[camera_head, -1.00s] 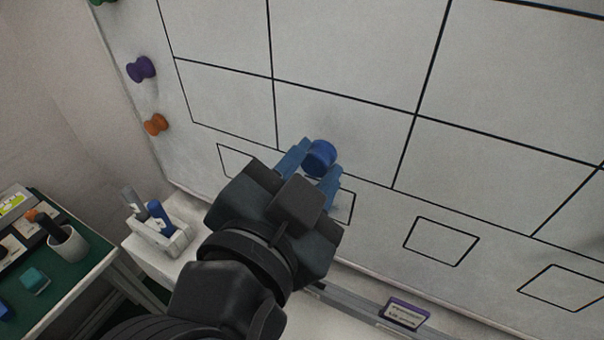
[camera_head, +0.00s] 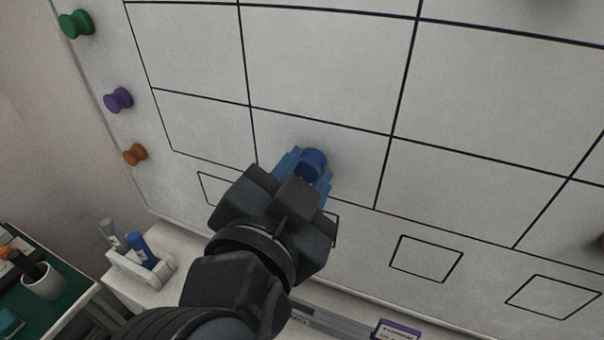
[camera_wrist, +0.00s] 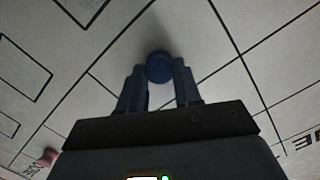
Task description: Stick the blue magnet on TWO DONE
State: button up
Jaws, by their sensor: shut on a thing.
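The blue magnet (camera_head: 313,160) is between the fingertips of my gripper (camera_head: 306,172), which is shut on it. It also shows in the wrist view (camera_wrist: 159,67) between the two blue fingers (camera_wrist: 158,84). It appears in front of a bottom-row cell of the whiteboard grid (camera_head: 330,60), second column from the left in the head view. I cannot tell whether the magnet touches the board. A dark shadow lies on the board by it. No TWO label is readable; a DONE label (camera_wrist: 36,163) shows at the lower left of the wrist view.
Green (camera_head: 76,23), purple (camera_head: 118,100) and orange (camera_head: 134,154) magnets sit along the board's left edge. A white holder with markers (camera_head: 140,268) stands below. Small drawn boxes (camera_head: 426,258) line the board's lower part.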

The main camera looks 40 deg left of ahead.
jog(key=o, duration=1.1)
jog(key=f+b+v, duration=0.1)
jog(key=b+v, duration=0.1)
jog(key=v, duration=0.6)
jog(key=w+d+f+n+g, duration=0.2)
jog(key=d+f+n, duration=0.4)
jog(key=d+f, duration=1.2)
jog(key=s+d+f+h, duration=0.1)
jog(key=s+d+f, duration=0.1)
jog(key=s+d, duration=0.7)
jog(key=s+d+r+m+h, duration=0.1)
jog(key=s+d, duration=0.2)
jog(key=s+d+r+m+h, duration=0.1)
jog(key=s+d, duration=0.3)
jog(key=s+d+r+m+t+h, duration=0.1)
jog(key=s+d+h, duration=0.1)
jog(key=s+d, duration=0.1)
jog(key=shift+s+d, duration=0.25)
jog(key=shift+s, duration=0.05)
